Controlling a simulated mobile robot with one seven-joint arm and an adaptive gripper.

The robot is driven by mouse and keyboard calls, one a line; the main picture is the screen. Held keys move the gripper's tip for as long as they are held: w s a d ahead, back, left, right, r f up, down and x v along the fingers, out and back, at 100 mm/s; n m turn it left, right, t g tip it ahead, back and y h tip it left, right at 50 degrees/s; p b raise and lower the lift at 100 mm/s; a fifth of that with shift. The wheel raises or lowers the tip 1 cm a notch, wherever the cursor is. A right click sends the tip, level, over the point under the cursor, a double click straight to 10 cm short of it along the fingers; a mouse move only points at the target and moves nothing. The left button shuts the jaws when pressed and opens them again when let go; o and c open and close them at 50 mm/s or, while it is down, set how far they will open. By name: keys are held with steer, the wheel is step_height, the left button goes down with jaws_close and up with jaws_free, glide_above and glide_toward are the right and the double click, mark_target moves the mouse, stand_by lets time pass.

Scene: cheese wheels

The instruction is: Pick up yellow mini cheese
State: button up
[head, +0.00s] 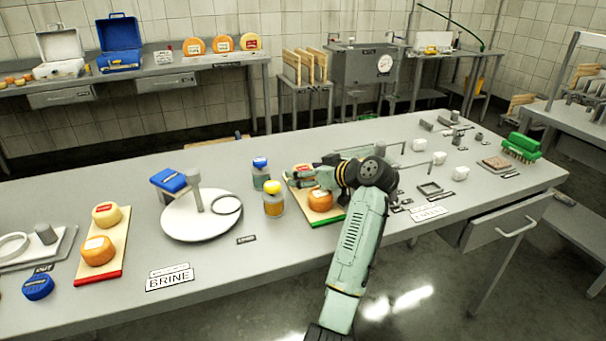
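A small pale-yellow cheese (107,215) with a red label sits at the far end of a red-edged wooden board (84,269) on the left of the table. An orange cheese (97,251) sits on the same board in front of it. My gripper (297,178) is far to the right, low over a second, green-edged board (328,220), with my arm reaching in from the front. Another orange cheese (320,201) sits on that board just below my gripper. A red label shows behind the gripper; the thing bearing it is mostly hidden. The fingertips are too small to read.
A white round stand (200,224) with a post, a yellow-lidded jar (273,199) and a blue-lidded jar (260,173) stand left of my gripper. A blue round item (38,287) lies front left. Small metal parts and white cubes cover the right side. The front middle is mostly clear.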

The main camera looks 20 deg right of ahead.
steer(key=c, duration=1.2)
steer(key=shift+r, duration=0.1)
